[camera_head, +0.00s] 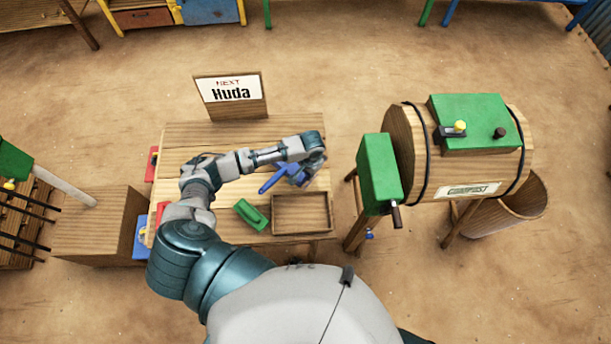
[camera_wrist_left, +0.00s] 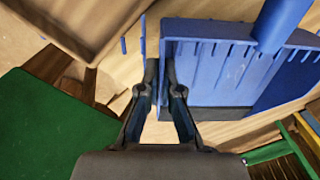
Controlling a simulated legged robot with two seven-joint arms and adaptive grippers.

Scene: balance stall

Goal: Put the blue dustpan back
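The blue dustpan (camera_head: 287,173) is over the right part of the wooden table (camera_head: 190,143), its handle pointing left and down in the head view. In the left wrist view the ribbed dustpan (camera_wrist_left: 210,75) fills the upper right, with its handle at the top. My left gripper (camera_head: 313,158) is at the pan's right end. In the wrist view its fingertips (camera_wrist_left: 161,75) are close together on either side of the pan's edge wall and appear shut on it. Whether the pan touches the table is unclear. My right gripper is out of view.
An open wooden tray (camera_head: 302,233) sits at the table's near right corner. A green scoop-like object (camera_head: 250,214) lies left of it. A compost drum (camera_head: 480,170) with a green box (camera_head: 378,173) stands to the right.

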